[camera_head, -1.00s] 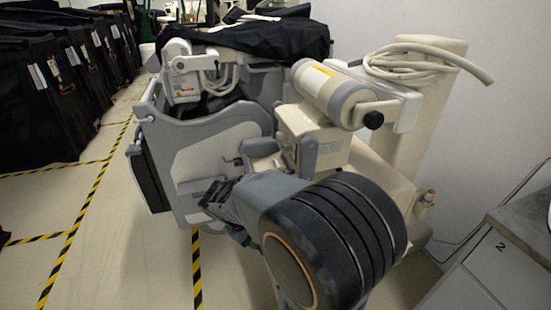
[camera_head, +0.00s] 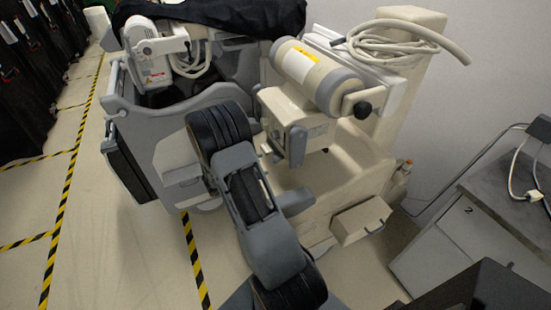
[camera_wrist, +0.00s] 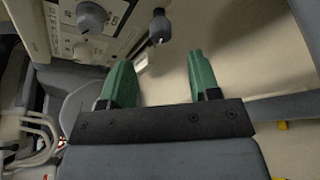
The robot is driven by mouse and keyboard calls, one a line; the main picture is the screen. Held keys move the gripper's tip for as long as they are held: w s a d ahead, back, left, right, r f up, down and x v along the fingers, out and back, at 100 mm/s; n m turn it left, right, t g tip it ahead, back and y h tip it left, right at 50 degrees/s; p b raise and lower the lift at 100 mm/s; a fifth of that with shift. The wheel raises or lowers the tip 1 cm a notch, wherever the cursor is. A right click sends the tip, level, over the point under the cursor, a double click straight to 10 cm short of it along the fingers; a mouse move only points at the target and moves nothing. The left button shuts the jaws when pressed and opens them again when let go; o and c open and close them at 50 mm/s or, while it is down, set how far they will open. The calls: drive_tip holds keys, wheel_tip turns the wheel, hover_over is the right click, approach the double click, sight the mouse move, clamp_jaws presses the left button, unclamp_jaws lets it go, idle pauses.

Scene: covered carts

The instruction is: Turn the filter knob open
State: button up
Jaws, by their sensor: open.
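The wrist view shows a panel with a large grey knob (camera_wrist: 91,17) and a smaller pale knob (camera_wrist: 82,50). A dark rounded knob or lever end (camera_wrist: 160,27) shows to their right, beyond the fingers. In the head view a dark knob (camera_head: 363,110) sits at the right end of a beige and grey cylinder (camera_head: 318,75) with a yellow label. I cannot tell which of these is the filter knob. My gripper (camera_wrist: 159,62) is open, with nothing between its green fingers. It appears apart from the knobs. Its fingers cannot be made out in the head view.
A beige cart with a coiled hose (camera_head: 395,45) stands by the wall. A black cover (camera_head: 225,12) lies over the equipment behind. A grey-topped cabinet (camera_head: 480,215) stands at the right. Yellow-black tape (camera_head: 70,190) marks open floor at the left.

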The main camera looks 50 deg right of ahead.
sight(274, 160)
drive_tip(key=p+x, duration=0.1)
drive_tip(key=x, duration=0.7)
drive_tip(key=shift+d+f, duration=0.1)
drive_tip(key=shift+d, duration=0.15)
drive_tip(key=shift+c, duration=0.2)
drive_tip(key=c, duration=0.9)
